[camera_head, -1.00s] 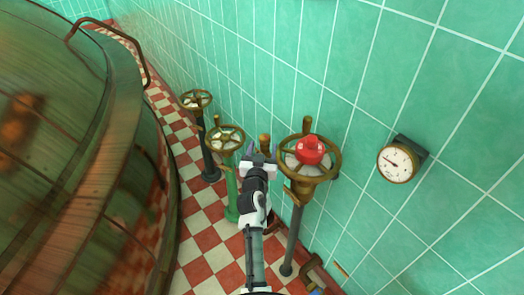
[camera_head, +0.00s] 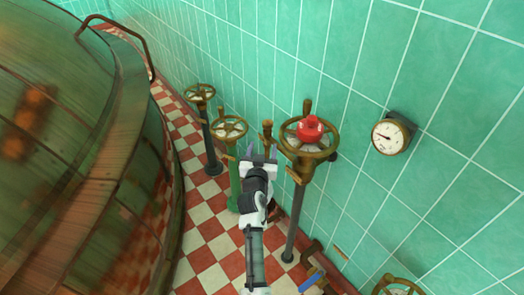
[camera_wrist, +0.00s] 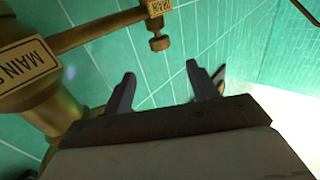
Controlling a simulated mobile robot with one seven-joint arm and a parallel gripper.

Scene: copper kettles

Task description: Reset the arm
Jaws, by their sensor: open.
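My gripper (camera_head: 260,155) is at the end of my arm, in the middle of the head view, left of the nearest valve wheel and apart from it. In the wrist view its two dark fingers (camera_wrist: 157,85) stand apart with nothing between them.
Two more valve wheels, one on a green post (camera_head: 229,127) and one farther back (camera_head: 199,93), line the green tiled wall (camera_head: 440,110). A gauge (camera_head: 390,136) hangs on the wall. A large copper kettle (camera_head: 60,130) fills the left. Checkered floor (camera_head: 205,225) lies between.

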